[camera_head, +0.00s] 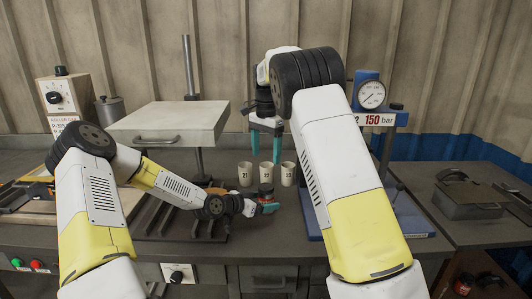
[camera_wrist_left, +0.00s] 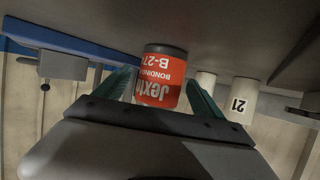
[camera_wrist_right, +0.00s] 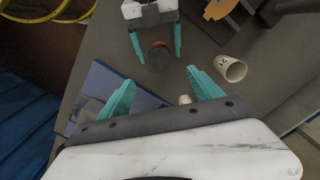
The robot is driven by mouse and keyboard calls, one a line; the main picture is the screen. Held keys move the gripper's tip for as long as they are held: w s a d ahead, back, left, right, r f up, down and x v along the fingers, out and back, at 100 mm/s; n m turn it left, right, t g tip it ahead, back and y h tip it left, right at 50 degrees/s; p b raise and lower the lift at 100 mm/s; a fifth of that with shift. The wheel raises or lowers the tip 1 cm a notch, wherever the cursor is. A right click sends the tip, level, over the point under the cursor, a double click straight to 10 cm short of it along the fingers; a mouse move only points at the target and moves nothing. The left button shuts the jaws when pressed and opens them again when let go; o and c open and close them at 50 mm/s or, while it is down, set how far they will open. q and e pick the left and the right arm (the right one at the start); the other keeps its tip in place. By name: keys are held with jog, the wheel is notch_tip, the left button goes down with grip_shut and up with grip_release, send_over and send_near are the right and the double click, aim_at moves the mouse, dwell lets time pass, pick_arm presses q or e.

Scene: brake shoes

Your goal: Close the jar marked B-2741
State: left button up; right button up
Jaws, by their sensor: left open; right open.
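The jar (camera_head: 266,189) with a red label stands on the bench in the head view. In the left wrist view the jar (camera_wrist_left: 160,80) appears upside down, and its label reads "Jext…", "BONDING" and "B-27…", the rest cut off. My left gripper (camera_head: 268,207) is open, its fingers on either side of the jar. In the right wrist view the jar (camera_wrist_right: 160,56) shows a dark round top between the left fingers; I cannot tell whether a lid is on it. My right gripper (camera_head: 265,150) is open and empty, pointing down above the cups. No separate lid is clearly visible.
Pale numbered cups (camera_head: 245,174) stand in a row behind the jar. A raised pale plate (camera_head: 170,122) is at left. A grey metal box (camera_head: 468,200) is at far right.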

aim_at(260, 201)
pick_arm(q)
jog(key=v, duration=0.6)
jog(key=shift+s, duration=0.1)
